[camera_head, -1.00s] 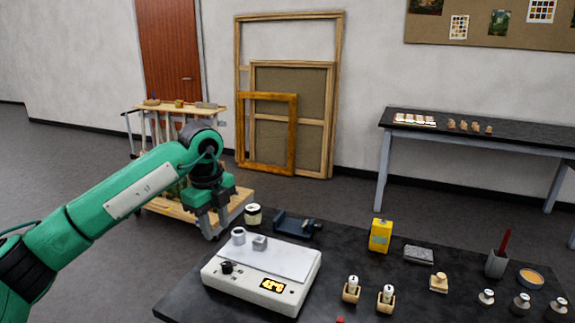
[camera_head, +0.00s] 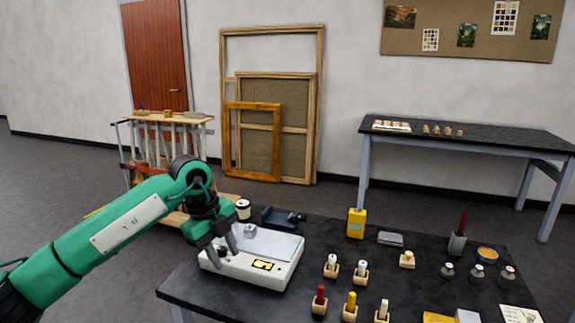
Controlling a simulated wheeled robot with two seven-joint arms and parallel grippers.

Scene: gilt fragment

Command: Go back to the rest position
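My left arm comes in from the left, and its gripper (camera_head: 224,247) is at the left end of the white hot plate (camera_head: 275,277) on the black table. Its two grey fingers appear spread, with a gap between them, and I see nothing held. They hide part of the hot plate's left side. A small metal block (camera_head: 250,231) shows on the plate beside the gripper. Whether the fingertips touch the plate is unclear. My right gripper is not in view.
The black table (camera_head: 225,300) carries a yellow can (camera_head: 355,223), a dark cup (camera_head: 457,243), several small wooden holders and metal weights. A wooden cart (camera_head: 165,118) stands behind my arm. Frames (camera_head: 318,100) lean on the wall. A second table (camera_head: 475,135) stands at the back right.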

